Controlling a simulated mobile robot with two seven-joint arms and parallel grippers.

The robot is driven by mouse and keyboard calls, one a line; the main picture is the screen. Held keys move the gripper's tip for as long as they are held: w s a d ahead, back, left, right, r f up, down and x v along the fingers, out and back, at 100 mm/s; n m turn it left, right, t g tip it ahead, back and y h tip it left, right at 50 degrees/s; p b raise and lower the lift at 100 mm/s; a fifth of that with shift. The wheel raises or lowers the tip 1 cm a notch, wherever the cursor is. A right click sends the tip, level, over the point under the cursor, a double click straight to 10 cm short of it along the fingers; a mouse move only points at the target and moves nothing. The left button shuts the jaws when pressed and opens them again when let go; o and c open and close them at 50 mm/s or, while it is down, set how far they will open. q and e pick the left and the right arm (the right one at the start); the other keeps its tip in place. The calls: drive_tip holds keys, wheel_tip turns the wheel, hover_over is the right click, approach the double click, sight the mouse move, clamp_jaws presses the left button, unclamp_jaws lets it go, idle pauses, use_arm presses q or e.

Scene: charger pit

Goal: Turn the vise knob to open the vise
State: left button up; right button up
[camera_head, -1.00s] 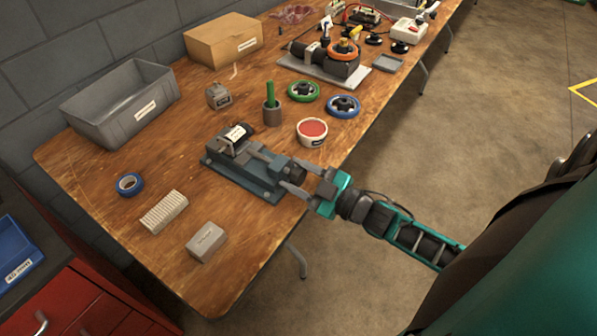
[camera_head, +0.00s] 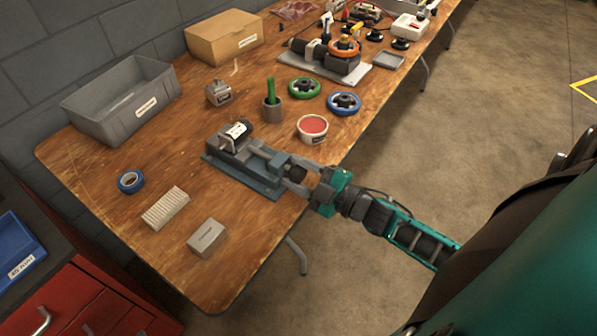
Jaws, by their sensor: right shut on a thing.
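The blue-grey vise (camera_head: 262,181) is bolted or set on the wooden table near its right edge. A dark cylindrical part with a white label (camera_head: 236,131) sits between its jaws. The vise knob is at the vise's right end and is mostly hidden by my gripper. My right gripper (camera_head: 298,179) reaches in from the right, with its fingers shut on the knob on either side. My left gripper does not show.
A grey bin (camera_head: 122,106), blue tape (camera_head: 130,181) and grey blocks (camera_head: 206,238) lie to the left. Floor is clear to the right.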

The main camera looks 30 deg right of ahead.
drive_tip(key=o, duration=1)
drive_tip(key=v, duration=1.3)
drive_tip(key=shift+f, duration=0.1)
